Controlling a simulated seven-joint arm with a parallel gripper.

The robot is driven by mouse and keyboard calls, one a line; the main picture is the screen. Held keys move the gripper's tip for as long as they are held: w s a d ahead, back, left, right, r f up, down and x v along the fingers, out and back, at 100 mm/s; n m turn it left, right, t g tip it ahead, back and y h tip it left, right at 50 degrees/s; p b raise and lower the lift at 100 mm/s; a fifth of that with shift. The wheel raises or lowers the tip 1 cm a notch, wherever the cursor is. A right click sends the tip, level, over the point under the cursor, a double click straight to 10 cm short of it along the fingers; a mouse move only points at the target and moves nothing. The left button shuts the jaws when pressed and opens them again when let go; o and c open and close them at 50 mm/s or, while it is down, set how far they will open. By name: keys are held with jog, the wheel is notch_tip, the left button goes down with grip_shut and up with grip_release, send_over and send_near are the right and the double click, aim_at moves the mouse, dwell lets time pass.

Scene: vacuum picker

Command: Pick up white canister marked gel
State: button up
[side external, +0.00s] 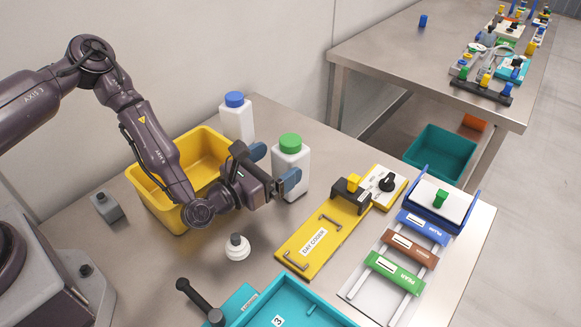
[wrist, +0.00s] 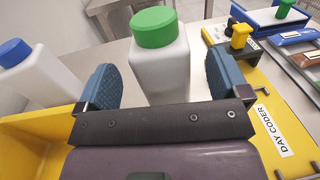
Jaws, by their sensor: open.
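A white canister with a green cap (side external: 291,160) stands upright on the steel table. A second white canister, with a blue cap (side external: 237,121), stands behind it to the left. No gel marking is readable on either one. My gripper (side external: 273,168) is open and level beside the green-capped canister. In the wrist view, that canister (wrist: 160,72) shows between the two blue finger pads, with gaps on both sides. Its lower part is hidden behind the gripper body. The blue-capped canister (wrist: 38,84) is outside the left finger.
A yellow bin (side external: 203,143) stands close behind my wrist. A yellow board labelled DAY CODER (side external: 300,250) lies to the right. A white round piece with a dark knob (side external: 237,249) and a teal tray (side external: 330,310) are in front.

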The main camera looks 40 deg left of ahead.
aim_at(290, 152)
jog(key=w, duration=0.4)
jog(key=shift+w+d+r, duration=0.1)
jog(key=shift+w+d, duration=0.15)
jog(key=shift+c, duration=0.4)
jog(key=c, duration=1.1)
jog(key=shift+r, duration=0.1)
